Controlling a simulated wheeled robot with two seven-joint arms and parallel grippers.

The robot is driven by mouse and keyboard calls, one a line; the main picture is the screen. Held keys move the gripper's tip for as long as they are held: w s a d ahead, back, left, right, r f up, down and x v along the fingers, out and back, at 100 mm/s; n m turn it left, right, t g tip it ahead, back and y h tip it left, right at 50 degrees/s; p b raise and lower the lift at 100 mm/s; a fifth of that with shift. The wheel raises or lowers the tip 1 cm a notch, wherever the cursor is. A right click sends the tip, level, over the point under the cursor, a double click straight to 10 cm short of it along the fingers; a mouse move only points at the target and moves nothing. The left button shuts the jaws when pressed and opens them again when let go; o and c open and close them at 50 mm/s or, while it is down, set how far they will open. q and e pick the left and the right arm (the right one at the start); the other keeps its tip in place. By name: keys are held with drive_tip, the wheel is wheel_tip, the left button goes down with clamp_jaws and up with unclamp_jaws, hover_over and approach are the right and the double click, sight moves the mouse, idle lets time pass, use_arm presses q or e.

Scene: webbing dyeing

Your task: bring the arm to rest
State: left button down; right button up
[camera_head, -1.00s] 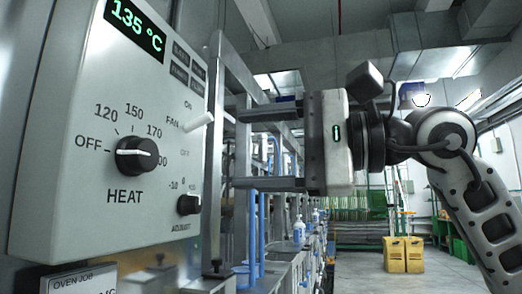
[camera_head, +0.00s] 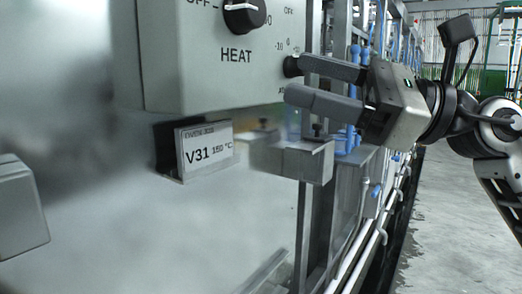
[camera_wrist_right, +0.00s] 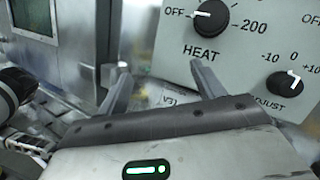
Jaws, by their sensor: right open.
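My right gripper (camera_head: 294,78) is open and empty in the head view, reaching in from the right. Its fingers point left, towards the lower right edge of the grey control panel (camera_head: 190,65). The upper fingertip shows close to the small adjust knob (camera_head: 291,66); I cannot tell whether they touch. In the right wrist view the two fingers (camera_wrist_right: 160,67) stand apart with nothing between them. The black HEAT knob (camera_head: 244,14) is cut by the top edge of the head view and shows whole in the wrist view (camera_wrist_right: 212,17). My left gripper is not seen.
A card (camera_head: 205,151) reading V31 150 °C stands below the panel. A metal block (camera_head: 305,160) juts out beneath my right gripper. A grey block (camera_head: 20,207) is at the left edge. Blue-fitted pipes line the machine row; open floor (camera_head: 455,225) lies at right.

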drive_tip(key=w+d+f+n+t+h+p, duration=0.25)
drive_tip(key=f+n+t+h, duration=0.5)
drive_tip(key=f+n, duration=0.75)
drive_tip(key=w+d+f+n+t+h+p, duration=0.15)
drive_tip(key=d+f+n+t+h, duration=0.4)
drive_tip(key=f+n, duration=0.9)
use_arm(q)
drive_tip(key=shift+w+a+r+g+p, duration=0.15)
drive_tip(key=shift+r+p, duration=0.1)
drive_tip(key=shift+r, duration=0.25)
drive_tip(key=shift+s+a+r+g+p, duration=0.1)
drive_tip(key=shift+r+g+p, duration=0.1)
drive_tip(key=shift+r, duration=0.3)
use_arm(e)
drive_tip(key=s+f+m+g+h, duration=0.2)
drive_tip(key=s+f+m, duration=0.4)
drive_tip(key=f, duration=0.5)
drive_tip(key=s+f+m+g+h, duration=0.2)
drive_tip(key=s+f+m+g, duration=0.2)
drive_tip(key=s+f, duration=0.5)
drive_tip(key=shift+s+a+f+m, duration=0.3)
drive_tip(key=shift+a+f+m, duration=0.1)
drive_tip(key=shift+f+m, duration=0.65)
